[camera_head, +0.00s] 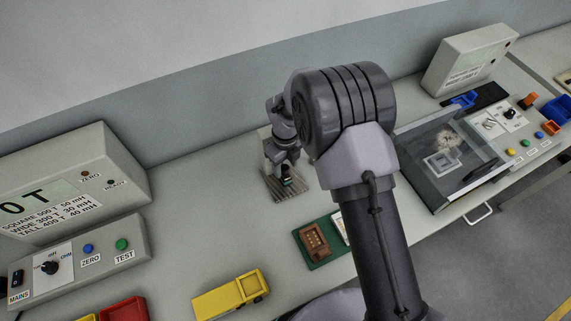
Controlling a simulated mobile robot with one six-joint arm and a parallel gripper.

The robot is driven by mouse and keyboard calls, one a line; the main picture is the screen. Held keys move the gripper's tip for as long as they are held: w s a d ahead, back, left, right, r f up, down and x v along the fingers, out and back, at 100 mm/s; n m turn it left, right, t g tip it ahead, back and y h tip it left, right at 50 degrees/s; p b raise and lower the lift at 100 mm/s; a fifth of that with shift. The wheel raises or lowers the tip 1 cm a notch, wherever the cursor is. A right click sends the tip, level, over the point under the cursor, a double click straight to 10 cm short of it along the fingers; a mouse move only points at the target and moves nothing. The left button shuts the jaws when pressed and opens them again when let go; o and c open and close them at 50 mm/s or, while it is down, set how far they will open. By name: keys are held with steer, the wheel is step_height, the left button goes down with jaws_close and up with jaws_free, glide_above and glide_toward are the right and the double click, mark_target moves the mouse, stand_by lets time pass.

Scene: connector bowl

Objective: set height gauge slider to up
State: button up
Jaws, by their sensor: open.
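The height gauge is small and far off in the head view. Its grey ridged base (277,190) stands on the bench near the back wall, with a pale upright part just behind my gripper. My gripper (288,175) points down directly over the base and in front of the upright. Its jaws are open. A small dark green piece shows at the fingertips. The slider is mostly hidden by my gripper, so its height and any contact with the jaws cannot be told.
A large display box (75,180) and a control box (120,260) stand left. A clear-lidded case (440,190) lies right. Bench left of the gauge is clear.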

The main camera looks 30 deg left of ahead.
jaws_close()
stand_by(1.3)
